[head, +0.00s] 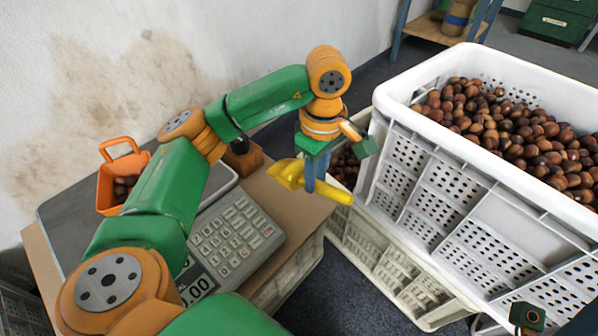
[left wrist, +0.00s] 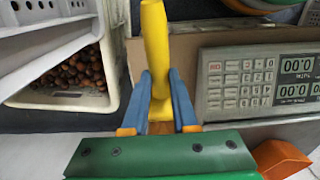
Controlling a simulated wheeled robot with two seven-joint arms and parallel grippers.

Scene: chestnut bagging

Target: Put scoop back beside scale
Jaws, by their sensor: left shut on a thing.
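My left gripper (head: 316,182) is shut on the handle of the yellow scoop (head: 290,174). It holds the scoop in the air near the brown board's right edge, between the scale and the white crate. The scoop's bowl points left and its handle end points right. In the left wrist view the yellow handle (left wrist: 155,45) stands between the blue fingers (left wrist: 160,105). The scale (head: 240,236) has a grey keypad and display; my left arm hides part of it. A dark green part at the lower right seems to be my right gripper (head: 527,317); its fingers do not show.
An orange basket (head: 108,188) with chestnuts stands on the scale's plate. A large white crate (head: 470,165) full of chestnuts stands on the right. A lower crate (head: 385,270) with chestnuts is beneath it. Bare brown board (head: 290,215) lies right of the scale.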

